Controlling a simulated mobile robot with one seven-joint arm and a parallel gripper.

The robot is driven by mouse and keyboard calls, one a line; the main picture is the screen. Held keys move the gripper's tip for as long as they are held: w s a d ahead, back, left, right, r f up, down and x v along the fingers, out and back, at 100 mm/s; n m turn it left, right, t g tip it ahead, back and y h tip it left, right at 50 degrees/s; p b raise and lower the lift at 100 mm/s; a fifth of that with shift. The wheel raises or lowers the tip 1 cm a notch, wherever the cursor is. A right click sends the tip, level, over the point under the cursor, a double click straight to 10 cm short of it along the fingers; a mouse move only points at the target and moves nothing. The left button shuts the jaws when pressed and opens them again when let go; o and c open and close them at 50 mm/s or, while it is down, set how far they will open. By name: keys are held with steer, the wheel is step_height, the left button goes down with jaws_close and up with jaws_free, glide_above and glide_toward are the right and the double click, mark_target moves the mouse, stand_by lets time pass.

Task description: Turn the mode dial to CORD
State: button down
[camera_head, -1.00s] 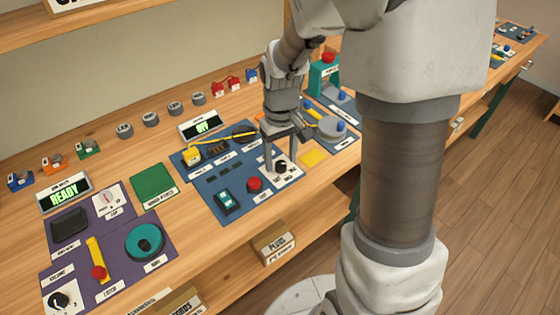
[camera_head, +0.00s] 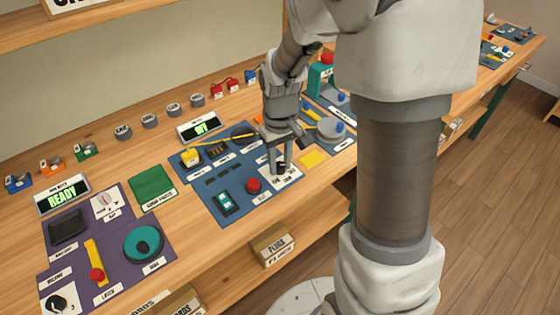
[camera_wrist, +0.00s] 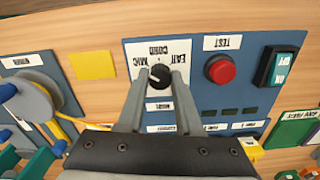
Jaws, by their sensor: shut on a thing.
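The mode dial (camera_wrist: 159,76) is a small black knob on a white plate, labelled MODE, with CORD and MIC among the printed words around it. The lettering is upside down in the wrist view. A light mark shows on the knob, but its exact direction is hard to tell. My gripper (camera_wrist: 159,80) has one finger on each side of the knob and is shut on it.
A red TEST button (camera_wrist: 220,69) and a teal switch (camera_wrist: 279,66) sit beside the dial on the blue panel. A yellow pad (camera_wrist: 93,65) and a grey reel (camera_wrist: 33,97) lie on the other side. A display (camera_head: 200,127) reads OFF.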

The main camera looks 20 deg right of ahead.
mark_target(280, 165)
steer(key=shift+m, duration=0.3)
steer(key=m+p, duration=0.1)
steer(key=m, duration=0.4)
steer(key=shift+r+p, duration=0.1)
steer(key=shift+p, duration=0.25)
steer(key=m+p, duration=0.1)
steer(key=m, duration=0.4)
steer(key=shift+p, duration=0.35)
steer(key=c, duration=0.6)
jaws_free()
step_height(280, 165, up, 17)
steer(key=p, duration=0.3)
steer(key=shift+r+p, duration=0.1)
steer(key=shift+p, duration=0.25)
